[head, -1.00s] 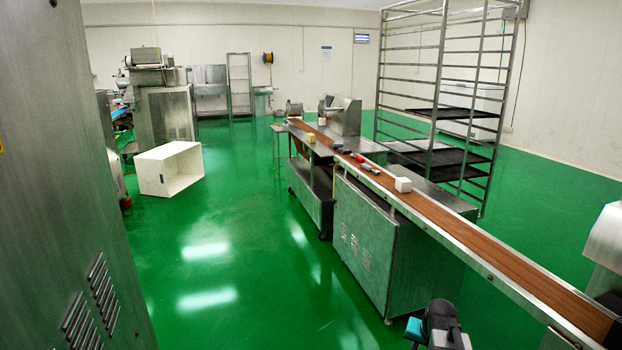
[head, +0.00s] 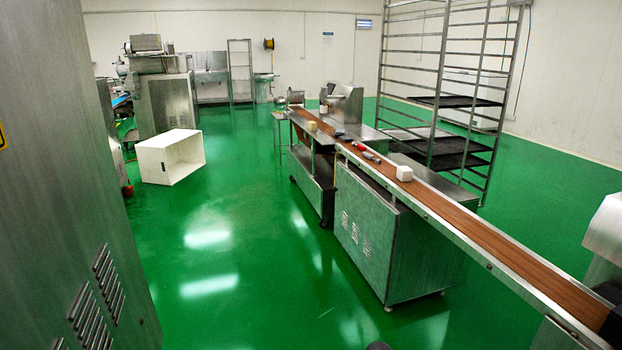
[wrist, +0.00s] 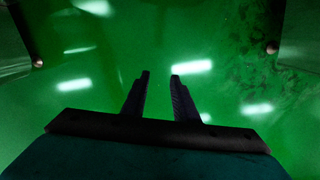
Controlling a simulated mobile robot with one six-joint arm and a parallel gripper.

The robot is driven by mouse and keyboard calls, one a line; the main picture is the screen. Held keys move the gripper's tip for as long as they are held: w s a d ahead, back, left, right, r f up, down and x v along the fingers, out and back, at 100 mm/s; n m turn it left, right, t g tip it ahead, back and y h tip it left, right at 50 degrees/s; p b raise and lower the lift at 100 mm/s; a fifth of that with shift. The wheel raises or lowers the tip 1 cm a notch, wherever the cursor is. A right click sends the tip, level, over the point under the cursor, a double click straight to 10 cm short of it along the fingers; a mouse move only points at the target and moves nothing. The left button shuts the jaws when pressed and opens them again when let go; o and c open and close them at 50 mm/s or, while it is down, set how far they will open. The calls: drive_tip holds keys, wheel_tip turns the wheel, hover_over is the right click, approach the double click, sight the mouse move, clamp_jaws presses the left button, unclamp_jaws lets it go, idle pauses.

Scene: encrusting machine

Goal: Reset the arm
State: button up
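My gripper (wrist: 160,74) shows in the wrist view with its two dark fingers apart and nothing between them. It is over bare green floor (wrist: 215,45). In the head view the gripper is not visible; only a small dark shape, which I cannot identify surely, shows at the bottom edge.
A conveyor with a brown belt (head: 462,222) runs from the middle to the lower right, carrying a white block (head: 404,173) and a red-handled tool (head: 359,146). A metal cabinet (head: 70,200) fills the left. A white bin (head: 165,160) and a tall rack (head: 440,90) stand beyond. Green floor (head: 240,240) between is clear.

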drive_tip(key=s+f+g+p, duration=0.2)
drive_tip(key=s+f+p, duration=0.1)
drive_tip(key=s, duration=0.8)
drive_tip(key=s+f+g+p, duration=0.2)
drive_tip(key=s+f, duration=0.3)
drive_tip(key=s, duration=0.6)
drive_tip(key=shift+f+g+p, duration=0.3)
drive_tip(key=shift+f+p, duration=0.05)
drive_tip(key=shift+p, duration=0.05)
